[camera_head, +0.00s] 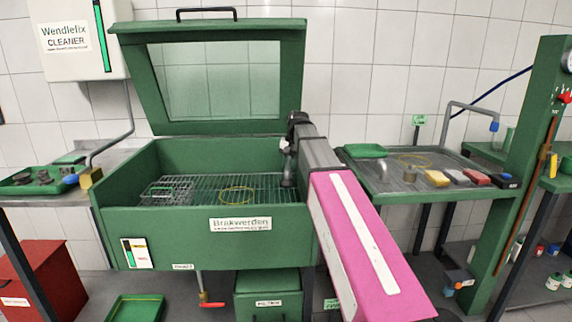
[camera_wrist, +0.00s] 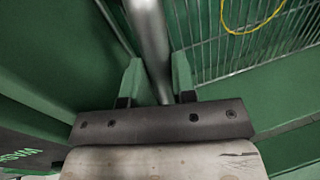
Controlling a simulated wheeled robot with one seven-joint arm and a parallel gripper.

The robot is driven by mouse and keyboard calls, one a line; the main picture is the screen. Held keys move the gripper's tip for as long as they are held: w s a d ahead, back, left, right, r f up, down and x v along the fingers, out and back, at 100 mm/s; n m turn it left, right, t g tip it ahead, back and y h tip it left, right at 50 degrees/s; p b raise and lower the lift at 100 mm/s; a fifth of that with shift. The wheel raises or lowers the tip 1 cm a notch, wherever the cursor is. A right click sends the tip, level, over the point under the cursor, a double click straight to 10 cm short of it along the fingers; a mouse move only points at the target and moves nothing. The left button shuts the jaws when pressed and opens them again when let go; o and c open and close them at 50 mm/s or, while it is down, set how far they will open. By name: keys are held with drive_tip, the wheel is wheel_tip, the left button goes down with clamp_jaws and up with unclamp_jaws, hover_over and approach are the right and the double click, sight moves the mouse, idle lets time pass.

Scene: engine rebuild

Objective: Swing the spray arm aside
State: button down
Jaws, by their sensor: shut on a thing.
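A grey metal tube, which I take to be the spray arm (camera_wrist: 150,28), runs between the two green fingers of my gripper (camera_wrist: 157,78) in the wrist view. The gripper is shut on the tube. In the head view my gripper (camera_head: 289,160) is at the right inner side of the green parts washer (camera_head: 170,222). My pink and grey arm hides part of the washer's right end, and the tube is hard to make out there.
The washer's windowed lid (camera_head: 220,127) stands open. A wire basket (camera_head: 166,190) and a yellow ring (camera_head: 236,195) lie on the washer's grate (camera_head: 205,187). A steel bench (camera_head: 392,187) with a green tray (camera_head: 365,151) and several blocks stands right; a bent pipe with a yellow end (camera_head: 92,177) hangs left.

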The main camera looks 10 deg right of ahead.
drive_tip(key=c, duration=0.9)
unclamp_jaws()
drive_tip(key=shift+r, duration=0.15)
drive_tip(key=r, duration=0.3)
drive_tip(key=d+r, duration=0.1)
drive_tip(key=r, duration=0.3)
drive_tip(key=d+r, duration=0.1)
drive_tip(key=r, duration=0.2)
drive_tip(key=shift+s+r, duration=0.15)
drive_tip(key=shift+r, duration=0.05)
drive_tip(key=shift+s, duration=0.1)
